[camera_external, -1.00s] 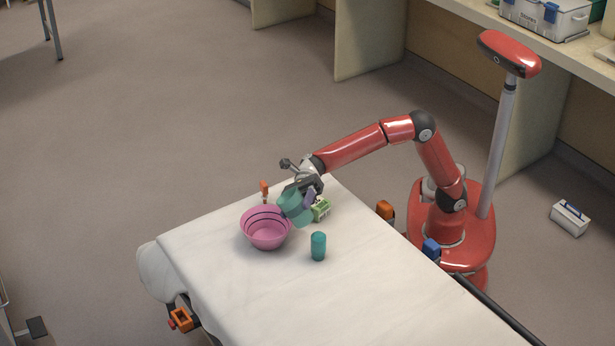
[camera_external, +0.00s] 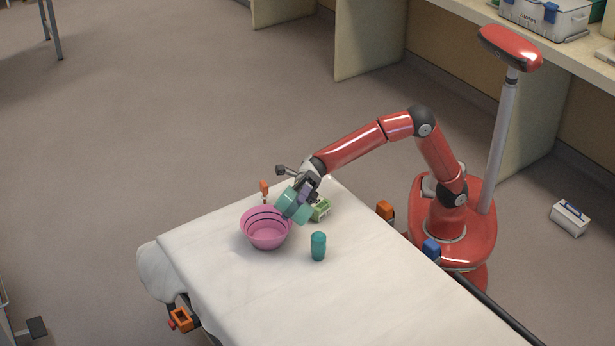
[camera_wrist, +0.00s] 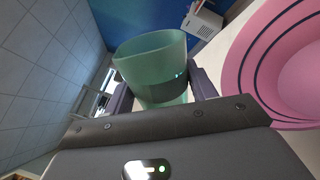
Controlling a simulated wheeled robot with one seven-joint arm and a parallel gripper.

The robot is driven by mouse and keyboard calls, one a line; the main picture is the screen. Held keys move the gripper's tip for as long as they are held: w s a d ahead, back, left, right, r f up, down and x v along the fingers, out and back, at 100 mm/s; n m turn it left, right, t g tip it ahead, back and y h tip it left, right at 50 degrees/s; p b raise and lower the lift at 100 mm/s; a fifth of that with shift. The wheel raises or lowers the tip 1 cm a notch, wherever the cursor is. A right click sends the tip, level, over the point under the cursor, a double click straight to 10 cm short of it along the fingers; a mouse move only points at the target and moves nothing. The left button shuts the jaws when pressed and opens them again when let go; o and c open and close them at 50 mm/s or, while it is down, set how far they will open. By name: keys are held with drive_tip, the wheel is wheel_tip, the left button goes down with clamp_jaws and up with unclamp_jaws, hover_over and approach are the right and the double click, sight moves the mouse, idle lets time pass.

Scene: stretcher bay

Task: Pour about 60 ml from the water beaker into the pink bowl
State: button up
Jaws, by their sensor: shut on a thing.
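The pink bowl (camera_external: 268,234), with dark rings inside, stands on the white-covered stretcher. It also shows at the right of the wrist view (camera_wrist: 262,62). My gripper (camera_external: 307,194) is shut on the teal-green water beaker (camera_external: 291,206), just right of and above the bowl's rim. The beaker is steeply tilted, its mouth toward the bowl. In the wrist view the translucent beaker (camera_wrist: 150,60) sits between the two fingers. I cannot make out water in the beaker or in the bowl, nor any stream.
A teal cylinder (camera_external: 318,246) stands right of the bowl on the stretcher sheet (camera_external: 270,300). A small orange item (camera_external: 264,188) is behind the bowl. The near sheet is clear.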

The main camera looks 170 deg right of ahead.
drive_tip(key=shift+r+m+p, duration=0.3)
drive_tip(key=shift+m+p, duration=0.25)
drive_tip(key=shift+m, duration=0.25)
drive_tip(key=shift+d+f, duration=0.1)
drive_tip(key=shift+d, duration=0.1)
drive_tip(key=shift+d, duration=0.1)
drive_tip(key=shift+d+f+m+h, duration=0.1)
drive_tip(key=shift+f+m+h, duration=0.25)
drive_tip(key=shift+m, duration=0.55)
idle(0.3)
drive_tip(key=shift+s+d+r+m+h+p, duration=0.1)
drive_tip(key=shift+d+r+m+h+p, duration=0.35)
drive_tip(key=shift+p, duration=0.8)
drive_tip(key=shift+f, duration=0.15)
